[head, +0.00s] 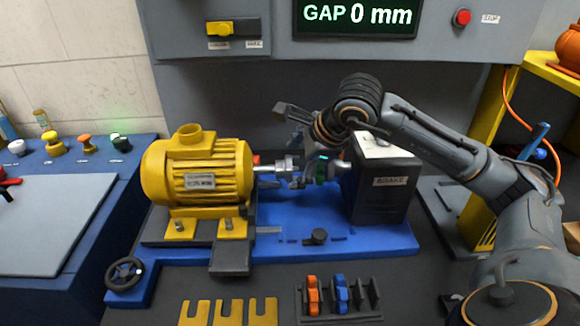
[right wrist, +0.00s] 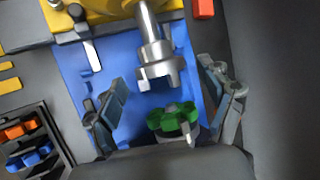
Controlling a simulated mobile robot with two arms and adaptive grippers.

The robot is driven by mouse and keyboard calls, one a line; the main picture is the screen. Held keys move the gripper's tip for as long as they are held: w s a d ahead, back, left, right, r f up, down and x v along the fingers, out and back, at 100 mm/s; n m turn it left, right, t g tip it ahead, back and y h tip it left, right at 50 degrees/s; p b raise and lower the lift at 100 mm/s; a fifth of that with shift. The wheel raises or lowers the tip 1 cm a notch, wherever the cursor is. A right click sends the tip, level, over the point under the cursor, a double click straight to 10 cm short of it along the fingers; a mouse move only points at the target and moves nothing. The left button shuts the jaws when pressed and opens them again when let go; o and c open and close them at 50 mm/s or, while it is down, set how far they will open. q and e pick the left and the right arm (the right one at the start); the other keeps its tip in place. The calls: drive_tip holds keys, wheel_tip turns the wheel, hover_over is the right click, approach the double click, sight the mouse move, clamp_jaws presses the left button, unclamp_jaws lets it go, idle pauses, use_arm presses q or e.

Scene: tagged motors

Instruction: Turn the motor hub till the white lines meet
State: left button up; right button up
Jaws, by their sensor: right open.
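The yellow motor (head: 195,175) sits on the blue base, its shaft pointing right. The silver motor hub (head: 284,165) is on the shaft end; its jaws show in the right wrist view (right wrist: 157,70). A green star-shaped insert (right wrist: 174,119) sits at the brake-side hub, apart from the motor hub, with a small pale mark beside it. My left gripper is not in view.
The black brake box (head: 384,185) stands right of the coupling. A display (head: 357,16) reads GAP 0 mm. A handwheel (head: 125,273) is at the base's front left. A rack (head: 338,318) holds orange and blue inserts. Yellow shims (head: 229,312) lie in front.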

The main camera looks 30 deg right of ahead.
drive_tip(key=shift+x, duration=1.5)
drive_tip(key=shift+c, duration=0.2)
drive_tip(key=c, duration=1.1)
drive_tip(key=shift+c, duration=0.2)
drive_tip(key=shift+r, duration=0.1)
